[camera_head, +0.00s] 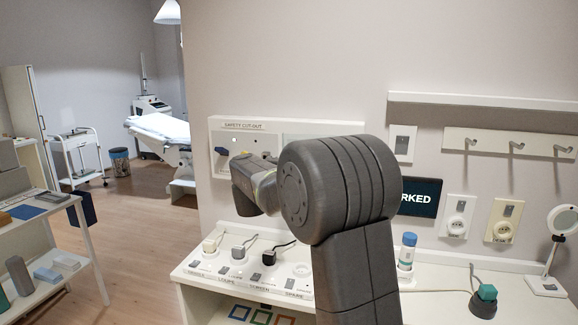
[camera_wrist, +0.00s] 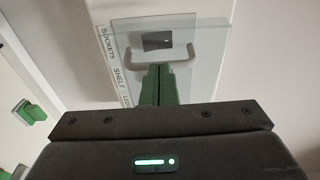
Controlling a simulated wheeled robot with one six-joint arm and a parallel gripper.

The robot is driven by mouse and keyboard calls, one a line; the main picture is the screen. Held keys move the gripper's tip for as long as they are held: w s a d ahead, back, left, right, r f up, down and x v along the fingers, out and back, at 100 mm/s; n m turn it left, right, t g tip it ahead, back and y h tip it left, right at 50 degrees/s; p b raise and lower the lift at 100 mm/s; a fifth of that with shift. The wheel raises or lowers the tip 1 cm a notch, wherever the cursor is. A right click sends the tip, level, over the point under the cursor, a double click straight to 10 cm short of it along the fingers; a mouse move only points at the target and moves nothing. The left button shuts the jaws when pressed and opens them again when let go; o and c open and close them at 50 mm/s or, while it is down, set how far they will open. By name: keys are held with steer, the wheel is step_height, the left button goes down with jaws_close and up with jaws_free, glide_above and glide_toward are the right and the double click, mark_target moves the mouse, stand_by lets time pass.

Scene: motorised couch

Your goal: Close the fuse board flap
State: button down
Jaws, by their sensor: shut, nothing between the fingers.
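A label strip (camera_wrist: 113,66) on the board reads SOCKETS, SHELF and a partly hidden word. My gripper (camera_wrist: 158,70) has its green fingers shut and empty; they overlap the flap just below and beside the handle. I cannot tell whether they touch it, nor how far the flap stands open.
A wall box (camera_head: 228,124) marked SAFETY CUT-OUT is partly behind my arm. Below it is a counter (camera_head: 200,273) with several plugs and switches.

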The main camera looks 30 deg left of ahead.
steer(key=w+a+p, duration=0.1)
steer(key=w+a, duration=0.1)
steer(key=shift+w+a+p, duration=0.3)
steer(key=shift+w+a, duration=0.05)
steer(key=shift+w, duration=0.05)
steer(key=shift+r, duration=0.15)
steer(key=shift+d, duration=0.1)
